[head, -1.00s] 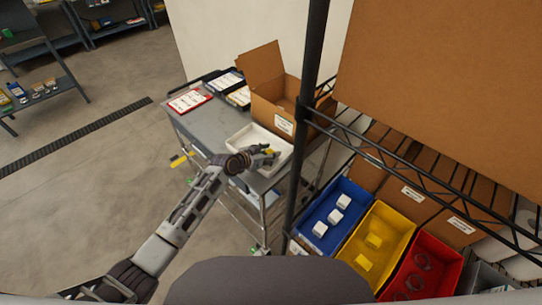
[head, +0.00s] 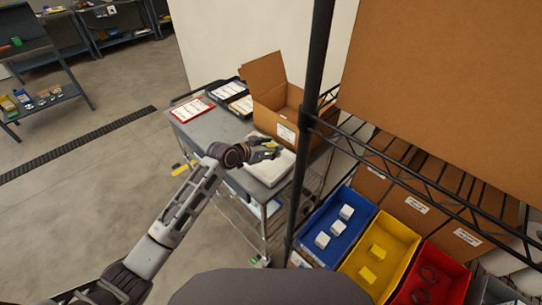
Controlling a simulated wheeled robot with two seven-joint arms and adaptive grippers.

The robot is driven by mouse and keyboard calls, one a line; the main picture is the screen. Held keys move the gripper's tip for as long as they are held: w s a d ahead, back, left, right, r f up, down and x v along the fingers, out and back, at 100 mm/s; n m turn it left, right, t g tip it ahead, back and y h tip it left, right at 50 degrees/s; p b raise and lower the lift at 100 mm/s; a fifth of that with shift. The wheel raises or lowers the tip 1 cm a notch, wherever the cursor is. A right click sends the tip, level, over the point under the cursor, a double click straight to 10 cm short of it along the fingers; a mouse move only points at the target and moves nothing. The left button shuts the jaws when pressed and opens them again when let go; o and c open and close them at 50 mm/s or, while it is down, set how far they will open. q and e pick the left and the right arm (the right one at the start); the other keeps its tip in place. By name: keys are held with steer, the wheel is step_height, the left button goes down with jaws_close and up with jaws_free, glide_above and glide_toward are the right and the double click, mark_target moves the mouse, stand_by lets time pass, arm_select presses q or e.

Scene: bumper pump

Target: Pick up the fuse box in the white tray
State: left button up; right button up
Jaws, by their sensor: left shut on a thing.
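The white tray (head: 268,172) lies on the grey cart's top, in front of the open cardboard box. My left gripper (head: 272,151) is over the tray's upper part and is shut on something. The held thing is too small and too covered by the fingers to make out; it may be the fuse box. My left arm hides the tray's left part. I cannot tell from this view how high the gripper is above the tray. My right gripper does not show.
An open cardboard box (head: 284,105), a red-framed sheet (head: 192,109) and dark trays (head: 236,98) share the cart (head: 212,127). A black rack post (head: 312,110) stands close on the right. Blue (head: 314,259), yellow (head: 398,236) and red bins (head: 458,278) sit on the rack.

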arm_select(q)
steer(key=shift+r, duration=0.9)
